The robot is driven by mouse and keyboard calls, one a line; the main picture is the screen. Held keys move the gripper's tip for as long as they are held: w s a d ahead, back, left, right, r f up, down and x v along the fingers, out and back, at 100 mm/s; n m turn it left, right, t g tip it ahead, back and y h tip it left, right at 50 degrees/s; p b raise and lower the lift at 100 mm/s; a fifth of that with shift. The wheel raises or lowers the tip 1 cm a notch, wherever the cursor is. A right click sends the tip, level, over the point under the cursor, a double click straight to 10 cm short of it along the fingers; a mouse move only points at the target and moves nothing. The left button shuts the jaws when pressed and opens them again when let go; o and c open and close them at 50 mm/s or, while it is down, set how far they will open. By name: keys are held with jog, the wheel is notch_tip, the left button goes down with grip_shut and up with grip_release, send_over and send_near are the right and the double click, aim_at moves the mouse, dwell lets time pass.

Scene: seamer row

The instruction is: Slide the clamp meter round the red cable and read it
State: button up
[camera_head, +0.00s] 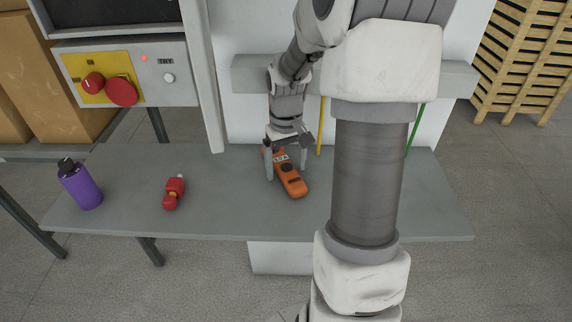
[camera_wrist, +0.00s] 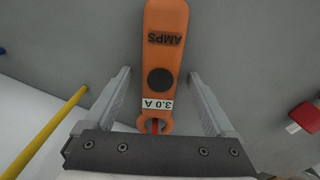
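The orange clamp meter (camera_head: 293,185) lies on the grey bench below my gripper (camera_head: 286,177). In the wrist view the clamp meter (camera_wrist: 166,45) shows "AMPS", a dark round knob and a white label reading 3.0 A. Its jaw end points toward my palm. A short piece of red, seemingly the red cable (camera_wrist: 155,127), shows inside the jaw opening; the rest is hidden by my gripper. My gripper's two fingers (camera_wrist: 160,76) stand on either side of the meter with gaps, open and not touching it. In the head view the red cable is hidden behind my arm.
A yellow cable (camera_head: 320,126) and a green cable (camera_head: 415,128) hang behind the bench (camera_head: 230,205). A control panel (camera_head: 128,75) with red buttons is at upper left.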

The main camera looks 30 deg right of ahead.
aim_at(287, 167)
notch_tip(287, 167, up, 17)
jog(key=p, duration=0.4)
jog(key=shift+r, duration=0.2)
jog(key=shift+s, duration=0.1)
